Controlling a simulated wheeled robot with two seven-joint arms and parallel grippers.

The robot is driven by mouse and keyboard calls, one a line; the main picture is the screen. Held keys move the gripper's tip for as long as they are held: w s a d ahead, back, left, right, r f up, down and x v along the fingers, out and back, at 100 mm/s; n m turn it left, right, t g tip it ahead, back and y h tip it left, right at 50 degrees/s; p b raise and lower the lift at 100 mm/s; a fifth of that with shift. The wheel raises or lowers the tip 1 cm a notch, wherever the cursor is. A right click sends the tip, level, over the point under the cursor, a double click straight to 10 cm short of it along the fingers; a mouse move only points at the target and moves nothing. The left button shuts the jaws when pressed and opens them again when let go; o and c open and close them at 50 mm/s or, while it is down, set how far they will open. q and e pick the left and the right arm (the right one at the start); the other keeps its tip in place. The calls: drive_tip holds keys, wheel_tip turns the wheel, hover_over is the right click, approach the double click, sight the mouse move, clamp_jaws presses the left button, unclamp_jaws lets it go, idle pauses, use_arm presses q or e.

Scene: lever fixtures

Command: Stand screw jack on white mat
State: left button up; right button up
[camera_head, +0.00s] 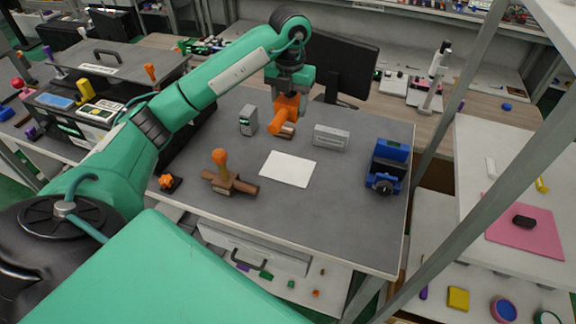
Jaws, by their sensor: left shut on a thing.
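The white mat (288,168) lies flat and empty on the middle of the grey table. My left gripper (288,95) comes down from above, behind the mat. It is shut on an orange thing (282,119), which appears to be the screw jack. The orange thing is tilted and sits behind the mat, apart from it. A brown part shows beside its lower end; I cannot tell whether it belongs to the jack. The gripper hides its upper part. My right gripper is not in view.
A grey box (248,120) stands left of the held thing, and a grey block (331,137) right of it. A brown valve with an orange handle (222,160) is left of the mat. A blue vise (388,165) stands at the right. The table's front is clear.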

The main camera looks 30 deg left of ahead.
use_arm(q)
drive_tip(key=p, duration=0.2)
hover_over(289, 166)
wheel_tip(289, 166, down, 16)
drive_tip(key=shift+r, duration=0.1)
wheel_tip(289, 166, down, 3)
drive_tip(key=shift+f, duration=0.5)
drive_tip(key=shift+f, duration=0.1)
drive_tip(key=shift+f, duration=0.1)
drive_tip(key=o, duration=1.2)
drive_tip(key=shift+c, duration=0.2)
